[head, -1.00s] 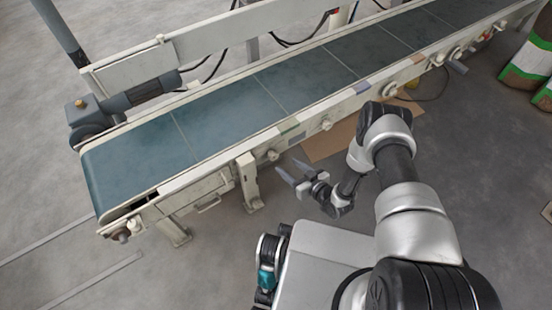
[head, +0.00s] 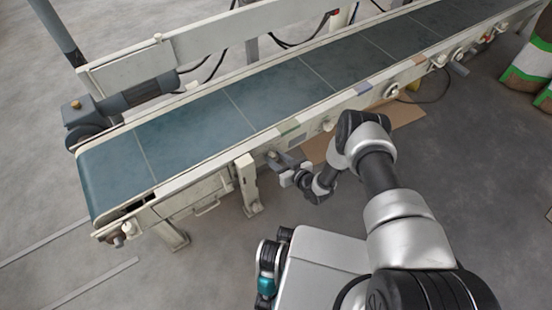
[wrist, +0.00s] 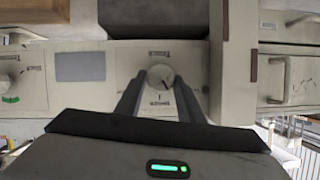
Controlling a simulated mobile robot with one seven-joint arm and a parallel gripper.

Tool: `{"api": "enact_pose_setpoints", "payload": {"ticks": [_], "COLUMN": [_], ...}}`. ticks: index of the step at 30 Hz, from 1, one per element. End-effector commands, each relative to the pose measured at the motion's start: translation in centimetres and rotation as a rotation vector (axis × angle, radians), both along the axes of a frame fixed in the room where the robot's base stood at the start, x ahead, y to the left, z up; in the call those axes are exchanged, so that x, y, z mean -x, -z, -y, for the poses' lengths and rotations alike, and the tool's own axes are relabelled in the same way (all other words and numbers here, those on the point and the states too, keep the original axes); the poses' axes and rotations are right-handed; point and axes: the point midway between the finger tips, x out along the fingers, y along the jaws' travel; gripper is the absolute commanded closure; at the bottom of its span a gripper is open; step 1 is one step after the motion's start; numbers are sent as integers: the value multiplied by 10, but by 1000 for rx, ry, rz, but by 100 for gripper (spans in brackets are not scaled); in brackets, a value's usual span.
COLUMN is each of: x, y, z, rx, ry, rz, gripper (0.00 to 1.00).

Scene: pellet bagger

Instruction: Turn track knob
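A round white knob (wrist: 160,76) sits on the conveyor's pale side panel in the wrist view, with a small dark label above and below it. My gripper (wrist: 159,100) is open, its two dark fingers pointing at the panel, one to each side of the knob. I cannot tell whether they touch it. In the head view my gripper (head: 278,162) is at the conveyor's near side rail, just right of a support leg, and largely hides this knob.
The conveyor belt (head: 190,128) runs from lower left to upper right. Other knobs (head: 327,125) (head: 391,91) line the rail to the right; another knob (wrist: 8,80) with a green mark shows in the wrist view. A support leg (head: 247,185) stands left of my gripper. Brown cardboard (head: 400,116) lies beneath.

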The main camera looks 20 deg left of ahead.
Motion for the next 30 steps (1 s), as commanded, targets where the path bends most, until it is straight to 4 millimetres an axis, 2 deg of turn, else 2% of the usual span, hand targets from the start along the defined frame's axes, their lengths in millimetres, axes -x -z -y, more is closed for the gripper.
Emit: {"api": "enact_pose_setpoints", "payload": {"ticks": [1,4,8,16,26,27,30], "x": [0,0,1,3,2,2,2], "y": [0,0,0,0,0,0,0], "z": [0,0,-1,-2,-2,-2,-2], "rx": [0,0,15,142,160,160,159], "ry": [0,0,-1,-2,0,0,0], "rz": [0,0,18,168,187,187,186], "gripper": [75,90,90,90,90,63,49]}}
